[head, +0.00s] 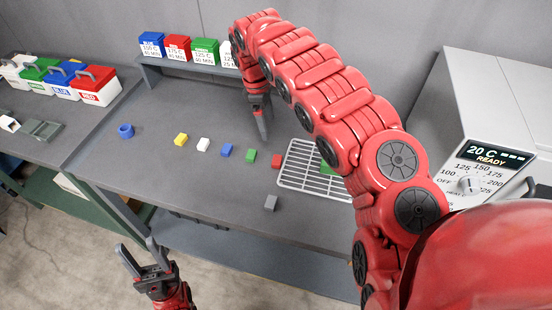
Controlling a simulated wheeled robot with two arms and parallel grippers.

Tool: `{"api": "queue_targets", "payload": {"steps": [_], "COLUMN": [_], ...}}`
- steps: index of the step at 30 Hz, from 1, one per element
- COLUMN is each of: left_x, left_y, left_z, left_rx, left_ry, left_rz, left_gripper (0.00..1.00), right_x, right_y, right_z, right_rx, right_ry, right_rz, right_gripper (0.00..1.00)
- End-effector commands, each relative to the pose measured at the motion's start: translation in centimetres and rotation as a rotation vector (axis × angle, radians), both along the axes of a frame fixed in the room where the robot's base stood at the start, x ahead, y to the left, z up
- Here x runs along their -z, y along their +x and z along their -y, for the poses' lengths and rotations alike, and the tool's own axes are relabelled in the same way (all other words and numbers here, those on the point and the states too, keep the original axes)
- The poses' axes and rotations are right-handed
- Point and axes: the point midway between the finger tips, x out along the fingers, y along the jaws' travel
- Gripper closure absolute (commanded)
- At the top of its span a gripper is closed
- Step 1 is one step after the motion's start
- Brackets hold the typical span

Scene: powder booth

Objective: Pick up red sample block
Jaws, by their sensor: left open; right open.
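My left gripper (143,258) is open and empty, low in front of the table's front edge.
Yellow (181,140), white (203,145), blue (226,151) and green (250,156) blocks stand in a row left of the red one. An oven (490,130) stands right. Labelled boxes (177,47) sit on a back shelf.

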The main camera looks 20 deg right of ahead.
Motion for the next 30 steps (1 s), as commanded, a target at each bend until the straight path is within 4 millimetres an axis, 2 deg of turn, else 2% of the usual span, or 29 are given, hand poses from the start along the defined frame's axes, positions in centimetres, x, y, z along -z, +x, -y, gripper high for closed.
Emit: {"api": "queue_targets", "payload": {"steps": [2, 3, 5, 7, 12, 14, 23, 30], "left_x": [-0.6, -0.1, 0.0, 1.2, 2.3, 1.1, 0.4, -1.8], "left_y": [0.0, 0.0, 0.0, 0.0, 0.0, 0.0, 0.0, 0.0], "left_z": [0.0, 0.0, 0.0, 0.0, 0.0, 0.0, 0.0, 0.0], "left_rx": [0.0, 0.0, 0.0, 0.0, 0.0, 0.0, 0.0, 0.0], "left_ry": [0.0, 0.0, 0.0, 0.0, 0.0, 0.0, 0.0, 0.0], "left_rz": [0.0, 0.0, 0.0, 0.0, 0.0, 0.0, 0.0, 0.0], "left_gripper": [0.5, 0.5, 0.5, 0.5, 0.5, 0.5, 0.5, 0.5], "right_x": [1.0, 2.3, 3.6, 5.8, 9.2, 9.4, 11.1, 13.3], "right_y": [-0.2, -0.3, -0.3, -0.5, -0.7, -0.6, -0.7, -1.2], "right_z": [0.1, 0.1, 0.2, 0.4, 1.0, 1.2, 1.5, 2.0], "right_rx": [-0.001, -0.001, -0.003, 0.0, -0.001, 0.0, 0.0, 0.0], "right_ry": [0.0, 0.0, 0.003, 0.003, 0.004, 0.003, 0.003, 0.004], "right_rz": [-0.002, -0.006, -0.001, -0.003, 0.0, 0.003, 0.005, 0.001], "right_gripper": [0.09, 0.09, 0.09, 0.09, 0.09, 0.09, 0.09, 0.09]}}
